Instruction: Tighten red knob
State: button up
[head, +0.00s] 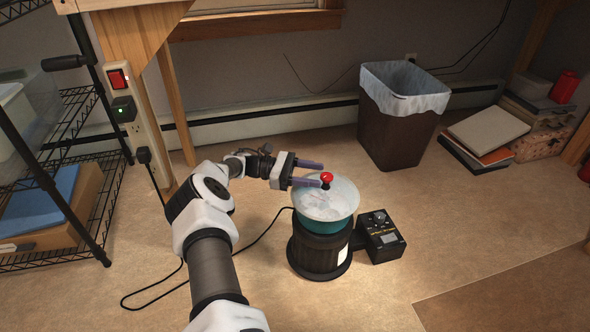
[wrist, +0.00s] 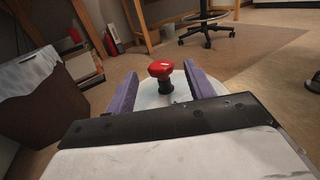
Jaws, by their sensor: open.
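The red knob (head: 327,177) stands upright on a dark stem at the middle of a white-topped, teal-sided bowl (head: 322,221). The bowl rests on a dark round base (head: 318,255) on the floor. My gripper (head: 322,174) is open, with its purple fingers reaching in from the left at knob height. In the wrist view the red knob (wrist: 161,70) shows between and just beyond the tips of the two fingers (wrist: 158,82). I see no contact there. The lower part of the bowl is hidden in the wrist view.
A black control box (head: 381,237) with a dial sits right of the base. A dark bin (head: 395,135) with a white liner stands behind. Wire shelving (head: 60,190) and a wooden post with a power strip (head: 139,125) are at left. The floor in front is clear except a cable.

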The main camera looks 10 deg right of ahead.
jog(key=b+v, duration=0.1)
jog(key=v, duration=0.4)
jog(key=shift+w+f, duration=0.1)
jog(key=shift+w+a, duration=0.1)
jog(key=shift+a, duration=0.25)
jog(key=shift+r, duration=0.2)
